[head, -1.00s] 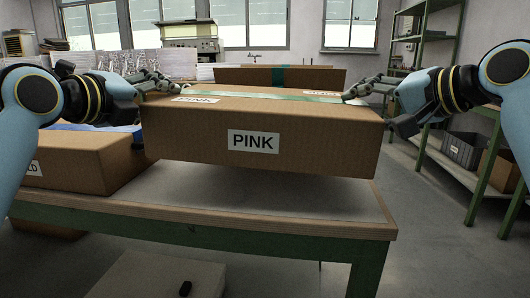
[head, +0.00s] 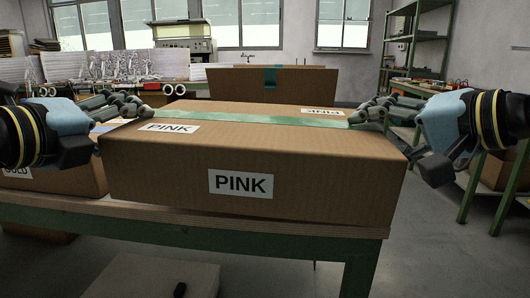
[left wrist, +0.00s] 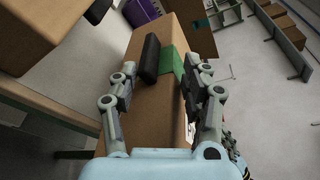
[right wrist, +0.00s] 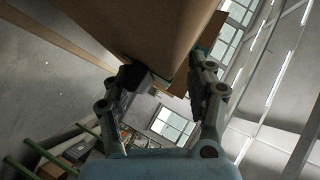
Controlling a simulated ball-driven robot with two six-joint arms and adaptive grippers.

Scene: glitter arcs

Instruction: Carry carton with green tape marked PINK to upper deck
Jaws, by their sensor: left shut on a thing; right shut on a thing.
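The carton marked PINK (head: 300,180) has green tape (head: 240,118) along its top and PINK labels on its front and top. No upper deck can be clearly made out.
A carton marked GOLD (head: 60,180) is on the table at left, partly hidden. Another carton with dark green tape (head: 300,84) stands behind. A green shelf rack (head: 412,50) is at the back right. Open floor (head: 420,255) shows at right.

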